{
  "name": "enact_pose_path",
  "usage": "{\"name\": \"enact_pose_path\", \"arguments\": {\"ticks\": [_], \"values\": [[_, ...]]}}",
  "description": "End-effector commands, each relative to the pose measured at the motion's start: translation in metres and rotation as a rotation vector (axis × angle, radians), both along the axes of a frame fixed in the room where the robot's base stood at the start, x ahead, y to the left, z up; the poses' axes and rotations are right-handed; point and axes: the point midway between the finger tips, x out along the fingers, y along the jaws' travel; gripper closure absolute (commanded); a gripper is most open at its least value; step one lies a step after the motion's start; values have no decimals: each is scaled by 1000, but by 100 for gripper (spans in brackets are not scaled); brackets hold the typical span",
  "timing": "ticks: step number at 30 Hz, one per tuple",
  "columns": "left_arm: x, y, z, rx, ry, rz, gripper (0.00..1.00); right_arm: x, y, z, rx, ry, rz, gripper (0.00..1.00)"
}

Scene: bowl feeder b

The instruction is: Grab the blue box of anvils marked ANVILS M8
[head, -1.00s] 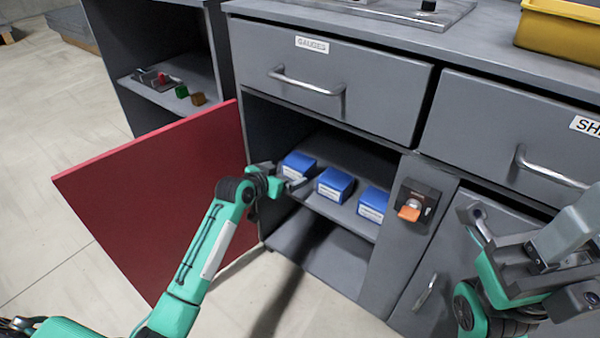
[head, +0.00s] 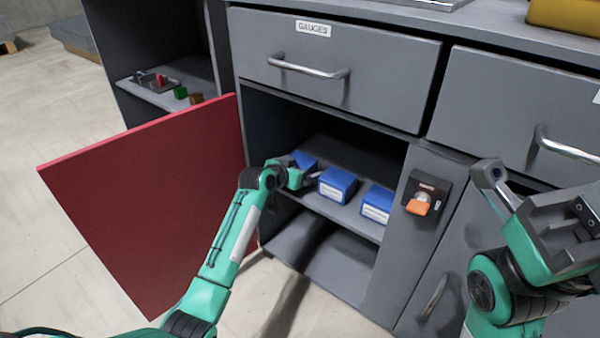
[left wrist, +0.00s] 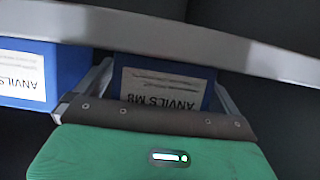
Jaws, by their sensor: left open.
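The blue box marked ANVILS M8 (left wrist: 165,85) shows upside down in the left wrist view, between the two fingers of my open left gripper (left wrist: 165,72). How far the fingers reach along its sides is unclear. In the head view this box (head: 304,158) is the leftmost of three on the shelf, partly hidden by my left gripper (head: 303,176). The middle blue box (head: 337,185) also shows at left in the left wrist view (left wrist: 30,75); its label starts with ANVILS, the rest is cut off. My right gripper (head: 575,220) is at the right, its jaw state unclear.
A third blue box (head: 377,205) stands right on the same shelf (head: 348,215). The red door (head: 150,200) stands open at left. A post with an orange-knobbed switch (head: 418,205) borders the opening at right. The GAUGES drawer (head: 330,75) is shut above.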

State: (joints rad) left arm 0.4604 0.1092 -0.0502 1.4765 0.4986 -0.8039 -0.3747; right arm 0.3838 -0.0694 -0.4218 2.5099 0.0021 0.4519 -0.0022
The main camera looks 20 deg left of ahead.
Motion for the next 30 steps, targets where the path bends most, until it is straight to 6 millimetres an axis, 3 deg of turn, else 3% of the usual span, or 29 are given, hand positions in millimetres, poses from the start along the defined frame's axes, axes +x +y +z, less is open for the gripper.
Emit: {"name": "enact_pose_path", "arguments": {"ticks": [6, 15, 23, 30], "values": [[0, 0, 1, 0, 0, 0, 0, 0, 0, 1, 1, 0, 0, 67], [0, 0, 2, -1, -3, 1, 57, 0, 0, 1, 1, -1, -1, 67], [1, 0, 4, -1, -3, 1, 56, 0, 0, 2, 1, -2, -1, 67], [1, 1, 25, 1, -4, 0, 56, 0, 1, 8, -5, 3, -3, 67]]}}
